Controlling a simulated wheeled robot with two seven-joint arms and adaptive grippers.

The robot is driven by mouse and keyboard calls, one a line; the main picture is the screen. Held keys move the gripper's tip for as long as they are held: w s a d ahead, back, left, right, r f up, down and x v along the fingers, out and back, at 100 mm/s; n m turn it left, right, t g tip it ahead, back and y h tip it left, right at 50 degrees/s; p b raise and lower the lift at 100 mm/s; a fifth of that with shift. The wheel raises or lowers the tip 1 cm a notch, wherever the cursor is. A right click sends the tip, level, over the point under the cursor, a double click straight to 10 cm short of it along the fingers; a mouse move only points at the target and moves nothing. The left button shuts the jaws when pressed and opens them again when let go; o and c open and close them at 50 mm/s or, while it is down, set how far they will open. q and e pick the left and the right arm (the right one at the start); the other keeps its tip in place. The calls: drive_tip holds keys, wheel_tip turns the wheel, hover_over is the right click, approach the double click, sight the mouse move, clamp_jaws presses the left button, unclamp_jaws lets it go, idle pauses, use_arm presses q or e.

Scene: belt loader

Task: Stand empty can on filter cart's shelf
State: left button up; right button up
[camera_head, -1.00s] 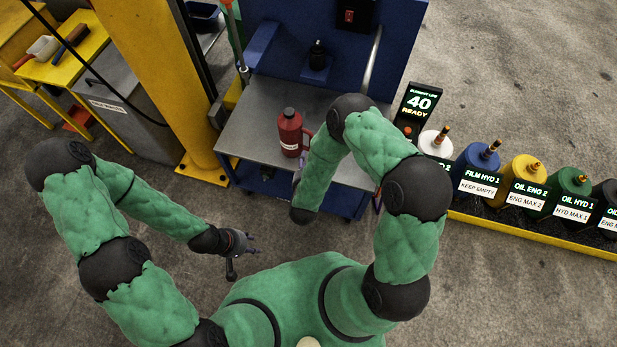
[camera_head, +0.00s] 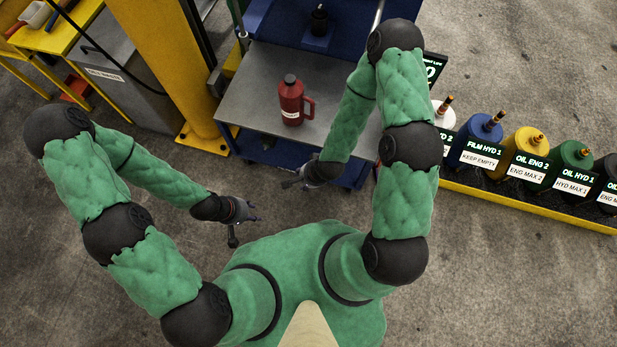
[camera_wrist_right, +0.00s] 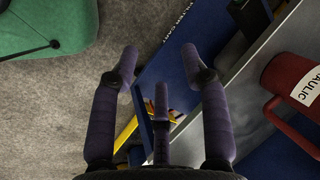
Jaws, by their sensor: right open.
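The red can (camera_head: 291,103) stands upright on the grey shelf (camera_head: 245,95) of the blue filter cart (camera_head: 262,28), its handle to the right. Nothing holds it. Its side, with a white label, also shows at the right of the right wrist view (camera_wrist_right: 297,85). My right gripper (camera_head: 291,182) is just in front of the cart's near edge, apart from the can. In the right wrist view its fingers (camera_wrist_right: 160,62) are spread with nothing between them. My left gripper (camera_head: 248,212) is open and empty over the floor, left of my right gripper.
A yellow post (camera_head: 165,60) stands left of the cart. A small black item (camera_head: 319,20) sits on the cart's blue back part. Several labelled containers, including a blue one (camera_head: 478,140), stand in a yellow-edged tray at the right. Floor between my arms is clear.

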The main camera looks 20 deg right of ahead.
drive_tip(key=s+r+n+g+y, duration=0.1)
drive_tip(key=s+n+g, duration=0.1)
drive_tip(key=s+n, duration=0.4)
drive_tip(key=shift+s+a+n+g, duration=0.35)
drive_tip(key=shift+a+n+g, duration=0.05)
drive_tip(key=shift+n, duration=0.6)
drive_tip(key=shift+r, duration=0.15)
wheel_tip(320, 180, up, 3)
drive_tip(key=p, duration=0.3)
drive_tip(key=shift+r, duration=0.1)
drive_tip(key=shift+c, duration=0.3)
drive_tip(key=shift+c, duration=0.4)
